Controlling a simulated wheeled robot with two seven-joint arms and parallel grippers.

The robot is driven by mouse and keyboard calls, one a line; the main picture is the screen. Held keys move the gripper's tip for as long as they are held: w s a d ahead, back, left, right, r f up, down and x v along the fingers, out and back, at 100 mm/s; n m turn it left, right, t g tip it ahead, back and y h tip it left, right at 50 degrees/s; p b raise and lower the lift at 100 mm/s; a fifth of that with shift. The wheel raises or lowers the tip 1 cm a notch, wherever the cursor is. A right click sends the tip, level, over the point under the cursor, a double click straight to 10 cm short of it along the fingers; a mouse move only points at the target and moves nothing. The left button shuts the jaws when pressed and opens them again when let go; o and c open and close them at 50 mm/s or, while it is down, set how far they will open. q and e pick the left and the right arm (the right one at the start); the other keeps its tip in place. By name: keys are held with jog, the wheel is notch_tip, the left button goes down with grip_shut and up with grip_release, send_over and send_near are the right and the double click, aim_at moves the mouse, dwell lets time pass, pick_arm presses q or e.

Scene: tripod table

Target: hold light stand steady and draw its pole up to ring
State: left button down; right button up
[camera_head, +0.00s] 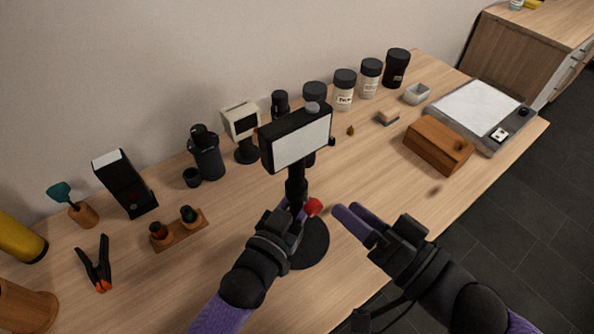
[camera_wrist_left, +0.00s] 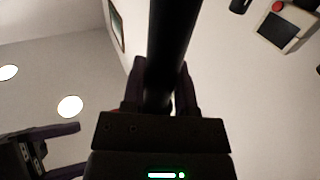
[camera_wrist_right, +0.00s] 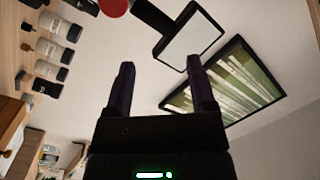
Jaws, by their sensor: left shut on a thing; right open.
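The light stand has a white-faced lamp panel (camera_head: 302,142), a black pole (camera_head: 296,188), a red knob (camera_head: 315,207) and a round black base (camera_head: 315,246) on the table. It stands upright. My left gripper (camera_head: 290,212) is shut on the pole below the lamp; the pole (camera_wrist_left: 171,45) passes between its fingers in the left wrist view. My right gripper (camera_head: 356,222) is open and empty, to the right of the pole and near the red knob. The right wrist view shows the lamp panel (camera_wrist_right: 190,40) and red knob (camera_wrist_right: 113,6) beyond its fingers. I cannot make out the ring.
A wooden block (camera_head: 438,146) and a grey flat device (camera_head: 478,112) are at the right. Several lidded jars stand along the wall. A small beige monitor (camera_head: 242,124), bottle rack (camera_head: 178,231) and clamp (camera_head: 98,265) are at the left. The table edge runs near my right arm.

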aim_at(304, 167)
jog(key=w+a+n, duration=0.2)
jog(key=n, duration=0.1)
jog(key=w+a+n, duration=0.3)
jog(key=w+a+n+g+y, duration=0.1)
jog(key=w+a+n, duration=0.1)
jog(key=w+n, duration=0.1)
jog(key=shift+w+a+r+n, duration=0.25)
jog(key=shift+a+r+n, duration=0.1)
jog(key=shift+n, duration=0.25)
grip_shut()
dwell(0.9)
